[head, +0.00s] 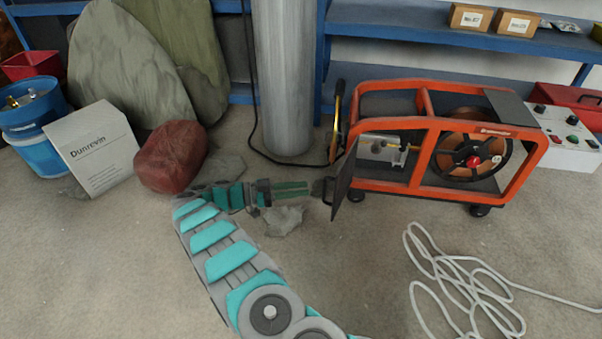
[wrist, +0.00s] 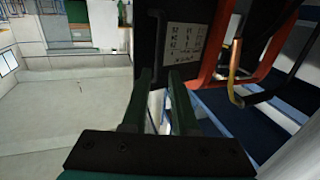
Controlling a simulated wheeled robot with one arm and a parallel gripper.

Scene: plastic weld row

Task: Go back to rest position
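My teal and grey arm curves up from the bottom of the head view. My gripper (head: 306,189) points right, close to the black door (head: 346,184) of the orange-framed machine (head: 428,150). The door stands swung out from the frame, with a dark handle (head: 327,189) on its near face. In the wrist view my gripper (wrist: 160,76) shows two green fingers apart with nothing held between them. The bar handle (wrist: 157,45) is just beyond the fingertips, in front of the door's label panel (wrist: 184,45). Whether a fingertip touches it I cannot tell.
A grey pillar (head: 284,80) stands behind my gripper. A dark red lump (head: 171,156), a white box (head: 92,147) and a blue bucket (head: 32,115) are at left. White hose (head: 440,265) loops on the floor at right. Floor at lower left is clear.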

